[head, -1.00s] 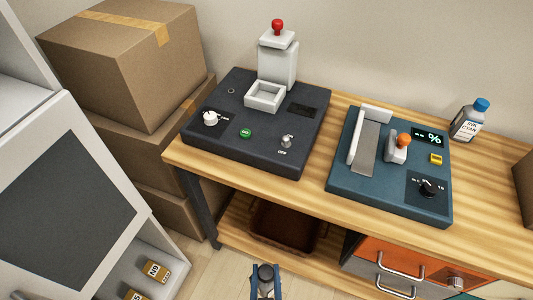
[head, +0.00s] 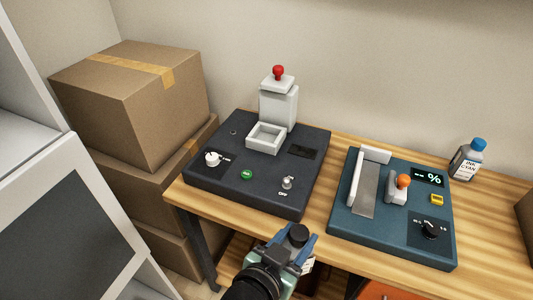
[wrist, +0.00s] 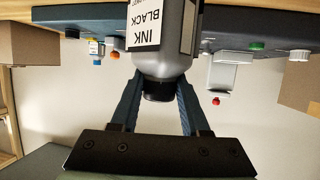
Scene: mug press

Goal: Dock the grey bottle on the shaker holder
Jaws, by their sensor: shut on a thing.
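My gripper (head: 290,247) is shut on the grey bottle, in front of the dark machine's front edge. The white square open-topped holder (head: 266,138) on the dark machine looks like the shaker holder. It looks empty, behind and apart from the bottle.
The dark machine (head: 226,184) has a white post with a red knob (head: 278,72) behind the holder. A blue device (head: 392,236) with an orange-knobbed lever stands to the right. A cyan ink bottle (head: 466,164) is at the back right. Cardboard boxes (head: 130,110) are stacked at the left.

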